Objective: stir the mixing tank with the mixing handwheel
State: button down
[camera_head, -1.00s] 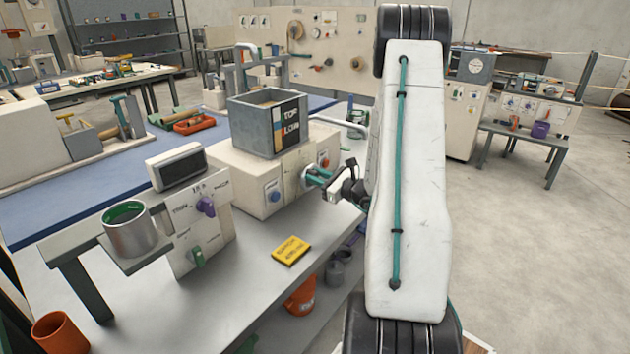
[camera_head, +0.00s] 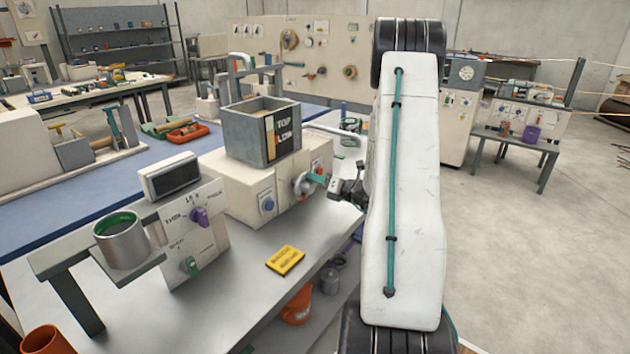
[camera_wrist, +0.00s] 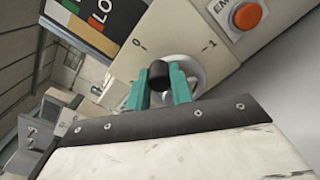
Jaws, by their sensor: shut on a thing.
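The mixing tank (camera_head: 244,143) is a grey open box on a cream machine housing, with a dark label marked TOP and LOW. It also shows tilted at the top left of the wrist view (camera_wrist: 113,22). The mixing handwheel (camera_head: 301,191) is a pale grey disc on the housing's right face. In the wrist view the handwheel (camera_wrist: 199,72) lies behind the fingers, between marks 0 and 1. My gripper (camera_head: 321,180) has teal fingers and is at the handwheel. In the wrist view my gripper (camera_wrist: 160,82) is shut on the wheel's black handle (camera_wrist: 158,72). Part of the wheel is hidden.
A red button (camera_wrist: 246,14) sits beside the wheel. A yellow card (camera_head: 286,260) lies on the grey bench. A panel with purple and green knobs (camera_head: 191,238) and a metal cup (camera_head: 121,243) stand left. Open floor lies right.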

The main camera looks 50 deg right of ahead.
jog(key=shift+d+m, duration=0.2)
jog(key=shift+m, duration=0.3)
jog(key=c, duration=1.2)
grip_release()
jog(key=shift+c, duration=0.2)
jog(key=s, duration=0.7)
jog(key=shift+s+d, duration=0.35)
jog(key=shift+s, duration=0.05)
